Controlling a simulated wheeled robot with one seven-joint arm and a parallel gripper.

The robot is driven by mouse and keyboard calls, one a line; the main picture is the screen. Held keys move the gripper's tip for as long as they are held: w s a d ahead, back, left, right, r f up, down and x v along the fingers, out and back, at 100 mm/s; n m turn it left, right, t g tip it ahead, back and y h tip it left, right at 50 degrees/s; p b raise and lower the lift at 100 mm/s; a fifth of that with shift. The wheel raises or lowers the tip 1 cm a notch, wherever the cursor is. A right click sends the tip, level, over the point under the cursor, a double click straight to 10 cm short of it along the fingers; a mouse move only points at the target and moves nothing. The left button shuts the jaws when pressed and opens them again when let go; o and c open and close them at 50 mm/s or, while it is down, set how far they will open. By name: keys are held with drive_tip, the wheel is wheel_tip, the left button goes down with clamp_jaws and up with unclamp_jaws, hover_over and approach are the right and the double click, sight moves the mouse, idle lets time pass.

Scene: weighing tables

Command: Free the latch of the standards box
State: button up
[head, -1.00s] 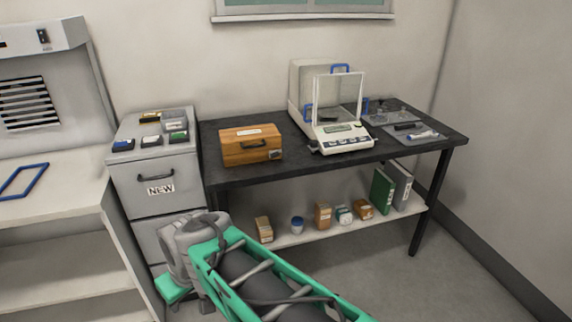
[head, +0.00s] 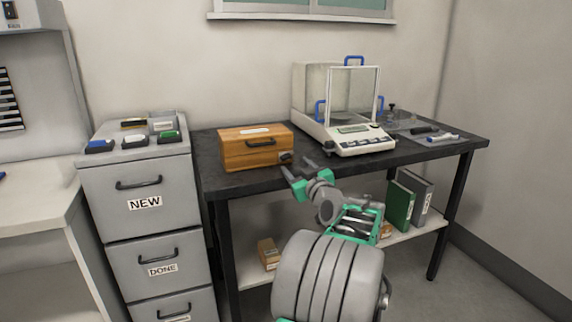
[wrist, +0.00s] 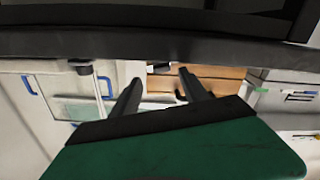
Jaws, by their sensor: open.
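The standards box (head: 245,153) is a wooden case with a dark handle, shut, at the left end of the dark table. A small dark latch (head: 285,157) sits at the right end of its front face. My gripper (head: 299,170) is open and empty, just in front of and to the right of the latch, near the table's front edge. In the wrist view, which is upside down, the box (wrist: 215,84) shows beyond my open fingers (wrist: 160,77). A dark part between the fingertips may be the latch. I cannot tell whether anything touches it.
A glass-sided balance (head: 360,147) with blue handles stands right of the box. The dark table (head: 215,178) has a lower shelf with green and grey binders.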

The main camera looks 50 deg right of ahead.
sight(287, 159)
drive_tip(key=x, duration=0.6)
drive_tip(key=shift+w, duration=0.1)
drive_tip(key=shift+c, duration=0.4)
clamp_jaws()
